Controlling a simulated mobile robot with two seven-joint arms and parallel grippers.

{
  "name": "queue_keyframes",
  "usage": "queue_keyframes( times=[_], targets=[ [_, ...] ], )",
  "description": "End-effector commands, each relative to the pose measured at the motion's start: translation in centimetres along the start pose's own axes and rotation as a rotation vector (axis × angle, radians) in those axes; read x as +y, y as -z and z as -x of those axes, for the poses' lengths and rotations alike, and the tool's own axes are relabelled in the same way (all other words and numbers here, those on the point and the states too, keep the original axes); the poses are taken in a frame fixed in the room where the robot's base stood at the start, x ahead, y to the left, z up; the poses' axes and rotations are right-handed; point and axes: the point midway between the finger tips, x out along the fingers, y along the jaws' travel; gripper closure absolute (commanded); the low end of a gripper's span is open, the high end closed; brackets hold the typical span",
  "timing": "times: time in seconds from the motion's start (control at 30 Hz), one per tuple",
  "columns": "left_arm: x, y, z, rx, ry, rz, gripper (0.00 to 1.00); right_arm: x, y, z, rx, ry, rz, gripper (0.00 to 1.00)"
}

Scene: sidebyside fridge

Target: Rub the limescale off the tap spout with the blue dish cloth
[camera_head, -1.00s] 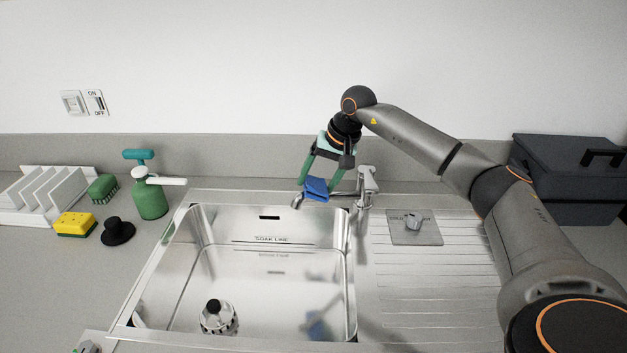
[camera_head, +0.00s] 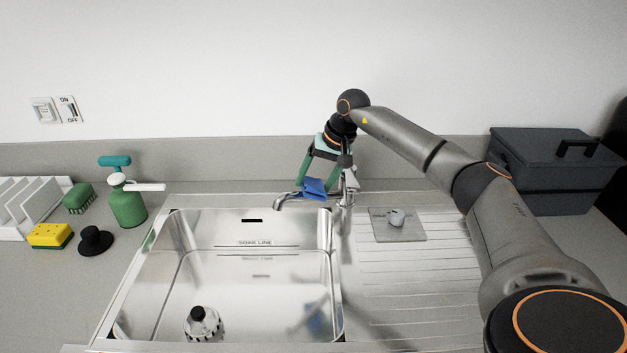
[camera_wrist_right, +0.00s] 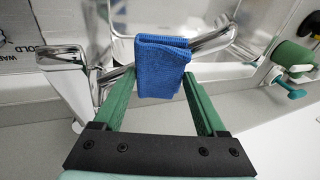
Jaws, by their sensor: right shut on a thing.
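The blue dish cloth (camera_head: 313,188) is folded between the green fingertips of my right gripper (camera_head: 317,184), which is shut on it. In the right wrist view the cloth (camera_wrist_right: 160,66) lies over the middle of the chrome tap spout (camera_wrist_right: 213,39) and hides that part of it. It appears to touch the spout. In the head view the spout (camera_head: 286,201) sticks out to the left of the cloth, above the sink. The tap body (camera_head: 349,186) stands just right of the gripper. I cannot make out any limescale. My left gripper is not in view.
The steel sink (camera_head: 180,235) lies below, with a black-knobbed item (camera_head: 200,322) inside. A green spray bottle (camera_head: 128,208), yellow sponge (camera_head: 50,236), black plug (camera_head: 95,240), green brush (camera_head: 78,198) and white rack (camera_head: 35,205) stand left. A dark toolbox (camera_head: 545,175) is at right.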

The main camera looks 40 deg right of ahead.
Motion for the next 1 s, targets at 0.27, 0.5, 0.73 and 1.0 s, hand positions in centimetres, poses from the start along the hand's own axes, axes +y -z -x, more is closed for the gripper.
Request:
queue_keyframes(
  times=[0.27, 0.5, 0.73, 1.0],
  targets=[
    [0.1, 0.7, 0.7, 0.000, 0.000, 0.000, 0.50, -0.2, 0.4, 1.2, 0.003, 0.002, -0.002, 0.71],
    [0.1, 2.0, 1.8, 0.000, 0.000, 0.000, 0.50, -0.2, 1.4, 3.4, 0.002, 0.002, -0.002, 0.71],
    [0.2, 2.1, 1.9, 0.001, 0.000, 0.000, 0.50, -0.1, 2.2, 5.2, 0.004, 0.003, -0.001, 0.71],
    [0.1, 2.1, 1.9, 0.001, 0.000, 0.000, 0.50, -0.1, 2.4, 5.7, 0.002, 0.002, 0.000, 0.71]
  ],
)
